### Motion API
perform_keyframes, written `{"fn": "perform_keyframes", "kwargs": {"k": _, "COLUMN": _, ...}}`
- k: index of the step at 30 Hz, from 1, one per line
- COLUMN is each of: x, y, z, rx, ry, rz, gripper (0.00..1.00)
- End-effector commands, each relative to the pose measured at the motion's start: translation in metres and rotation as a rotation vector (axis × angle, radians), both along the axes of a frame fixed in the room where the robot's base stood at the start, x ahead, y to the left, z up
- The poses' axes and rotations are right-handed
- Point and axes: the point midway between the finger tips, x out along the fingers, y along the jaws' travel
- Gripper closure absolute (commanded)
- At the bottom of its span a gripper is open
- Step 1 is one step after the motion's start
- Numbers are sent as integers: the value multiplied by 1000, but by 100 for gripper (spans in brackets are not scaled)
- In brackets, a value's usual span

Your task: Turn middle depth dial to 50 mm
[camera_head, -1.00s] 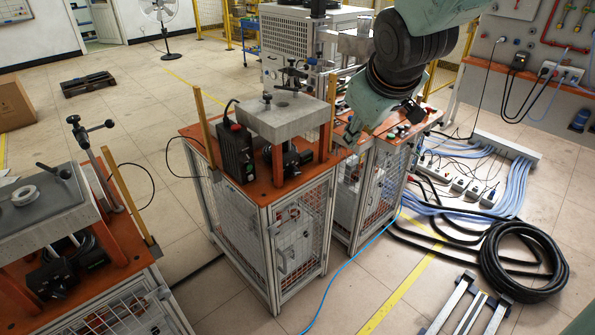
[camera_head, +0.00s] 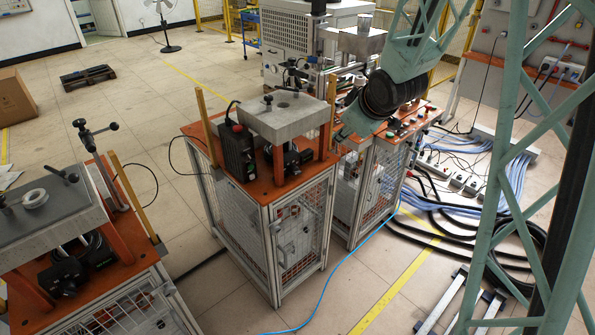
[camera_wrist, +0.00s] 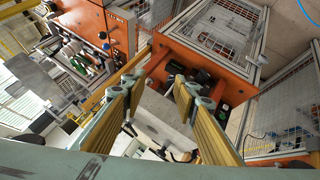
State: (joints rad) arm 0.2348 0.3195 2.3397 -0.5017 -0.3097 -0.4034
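The middle station (camera_head: 265,205) is a caged cart with an orange top, carrying a grey block (camera_head: 285,118) on orange legs and a black control box (camera_head: 237,152). I cannot make out a depth dial or its scale in either view; small dark parts (camera_head: 290,155) sit under the block. My gripper (camera_wrist: 160,78) shows in the wrist view with its two yellowish fingers apart and nothing between them. It hangs above a station's orange top (camera_wrist: 190,45), with a grey block (camera_wrist: 162,120) seen between the fingers. In the head view the fingertips cannot be made out.
Another station with a grey plate (camera_head: 50,215) stands at left. A station with several buttons (camera_head: 400,125) adjoins the middle one at right. Upright yellowish posts (camera_head: 204,118) flank the middle block. Cables (camera_head: 450,215) lie on the floor at right.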

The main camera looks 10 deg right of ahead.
Motion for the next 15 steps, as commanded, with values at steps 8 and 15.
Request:
{"fn": "perform_keyframes", "kwargs": {"k": 8, "x": 28, "y": -2, "z": -25, "rx": -2, "ry": -33, "rz": 75, "gripper": 73}}
{"fn": "perform_keyframes", "kwargs": {"k": 15, "x": 48, "y": 0, "z": -47, "rx": 2, "ry": -68, "rz": 140, "gripper": 73}}
